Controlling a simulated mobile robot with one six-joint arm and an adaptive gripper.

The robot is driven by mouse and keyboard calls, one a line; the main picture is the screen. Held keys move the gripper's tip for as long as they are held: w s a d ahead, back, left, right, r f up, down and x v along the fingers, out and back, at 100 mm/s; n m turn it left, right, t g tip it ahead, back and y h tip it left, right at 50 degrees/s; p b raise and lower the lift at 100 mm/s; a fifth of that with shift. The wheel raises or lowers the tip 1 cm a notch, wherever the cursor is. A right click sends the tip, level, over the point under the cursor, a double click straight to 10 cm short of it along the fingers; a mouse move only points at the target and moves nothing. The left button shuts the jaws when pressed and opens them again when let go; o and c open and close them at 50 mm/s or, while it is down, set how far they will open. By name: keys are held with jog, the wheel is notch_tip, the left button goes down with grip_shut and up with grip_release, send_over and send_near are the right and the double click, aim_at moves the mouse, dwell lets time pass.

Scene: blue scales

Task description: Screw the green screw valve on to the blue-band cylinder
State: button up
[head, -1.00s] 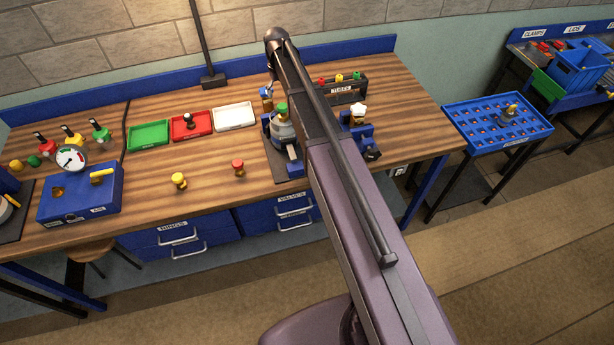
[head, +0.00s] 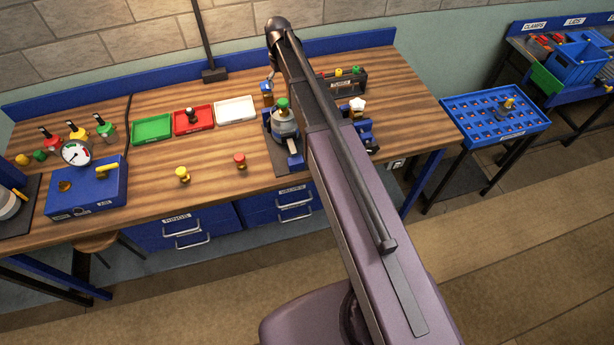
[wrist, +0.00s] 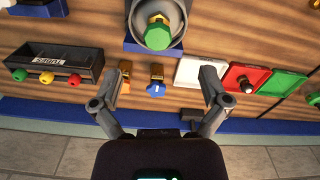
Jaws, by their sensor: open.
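A grey cylinder (head: 284,123) stands upright in a blue vise (head: 295,161) on the bench. A green valve (head: 282,103) sits on its top. In the wrist view the green valve (wrist: 158,35), with a brass-yellow hex piece, shows at the top of the picture above the grey cylinder (wrist: 178,10). I cannot make out a blue band or whether the valve is threaded in. My gripper (wrist: 162,86) is open and empty, its fingers spread below the valve in the wrist view and apart from it. In the head view my arm hides most of the gripper.
A blue star-knobbed valve (wrist: 156,88) stands between my fingers in the wrist picture. A tube rack (wrist: 52,64) is to the left; white (wrist: 196,71), red and green trays are to the right. A second blue vise (head: 365,129) stands right of my arm.

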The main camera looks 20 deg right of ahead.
jog(key=s+f+m+b, duration=0.1)
jog(key=s+f+b, duration=0.6)
jog(key=s, duration=0.7)
jog(key=s+f+m+b, duration=0.1)
jog(key=s+f+b, duration=0.7)
jog(key=s, duration=0.6)
jog(key=shift+d+f, duration=0.15)
jog(key=shift+f, duration=0.3)
dwell(1.3)
